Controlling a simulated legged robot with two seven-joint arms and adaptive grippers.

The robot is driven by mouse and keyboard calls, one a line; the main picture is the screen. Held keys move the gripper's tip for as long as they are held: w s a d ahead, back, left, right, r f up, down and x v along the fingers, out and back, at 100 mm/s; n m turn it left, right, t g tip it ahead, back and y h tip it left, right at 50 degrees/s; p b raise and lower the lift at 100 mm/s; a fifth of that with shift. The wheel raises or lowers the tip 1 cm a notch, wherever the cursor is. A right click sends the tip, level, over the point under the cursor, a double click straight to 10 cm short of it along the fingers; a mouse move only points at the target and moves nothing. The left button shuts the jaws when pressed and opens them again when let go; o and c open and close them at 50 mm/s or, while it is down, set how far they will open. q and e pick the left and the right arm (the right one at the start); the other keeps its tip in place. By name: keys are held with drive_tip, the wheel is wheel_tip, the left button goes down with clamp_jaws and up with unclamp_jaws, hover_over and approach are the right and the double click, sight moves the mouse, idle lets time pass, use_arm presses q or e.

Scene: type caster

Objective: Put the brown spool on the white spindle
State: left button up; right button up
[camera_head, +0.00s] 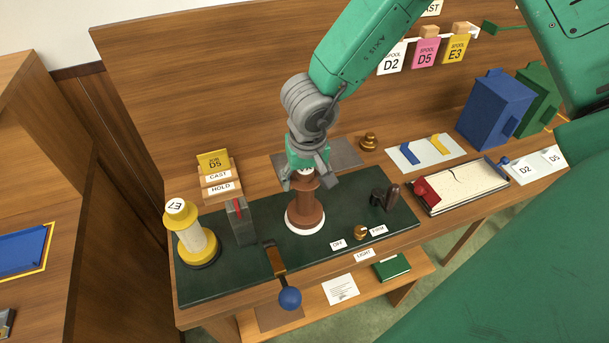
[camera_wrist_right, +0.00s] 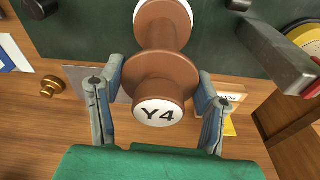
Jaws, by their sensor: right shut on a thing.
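The brown spool (camera_head: 304,207) stands upright on the dark green board, with a white cap marked Y4 (camera_wrist_right: 158,112) at its top in the wrist view. The white spindle shows only as a white round base (camera_head: 304,226) under the spool's lower flange; its post is hidden. I cannot tell whether the lower flange touches that base. My right gripper (camera_head: 308,181) points down over the spool's top and is shut on it, its fingers on either side of the upper flange in the wrist view (camera_wrist_right: 160,78). My left gripper is not in view.
A yellow spool marked E7 (camera_head: 192,236) and a grey block with a red strip (camera_head: 240,221) stand left. A lever with a blue knob (camera_head: 289,298) juts over the front edge. A dark handle (camera_head: 385,197) and a brass knob (camera_head: 361,232) are right, near a sand tray (camera_head: 465,187).

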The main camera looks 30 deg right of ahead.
drive_tip(key=shift+f, duration=0.3)
drive_tip(key=o, duration=1.7)
drive_tip(key=shift+r, duration=0.15)
wheel_tip(320, 180, up, 2)
drive_tip(key=shift+p, duration=0.3)
drive_tip(key=shift+r, duration=1.9)
